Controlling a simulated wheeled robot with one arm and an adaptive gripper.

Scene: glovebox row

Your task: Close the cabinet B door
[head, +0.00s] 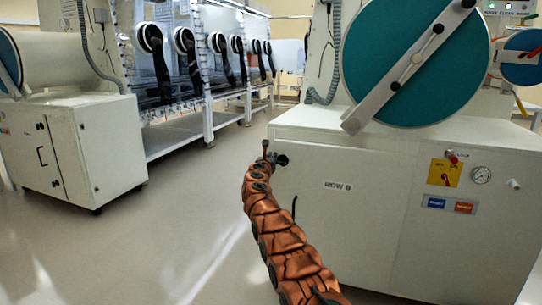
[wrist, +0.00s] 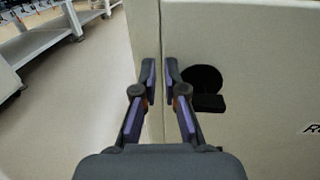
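Cabinet B (head: 345,225) is the cream cabinet at the right, labelled ROW B. Its front looks flat in the head view; I cannot tell how far its door stands from the frame. A thin black handle-like piece (head: 294,208) shows near its left side, partly behind my arm. My gripper (head: 270,155) is by the cabinet's upper left edge. In the wrist view, my gripper (wrist: 160,80) has its fingertips a narrow gap apart, with a vertical cream edge (wrist: 162,35) seen between them. I see nothing held. A dark round shape with a black block (wrist: 207,95) is right of the fingers.
A teal round port cover (head: 415,60) with a grey bar sits above the cabinet. Another cream cabinet (head: 40,155) stands at the left, beside a row of gloveboxes (head: 185,60). The floor (head: 165,235) between the rows is clear.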

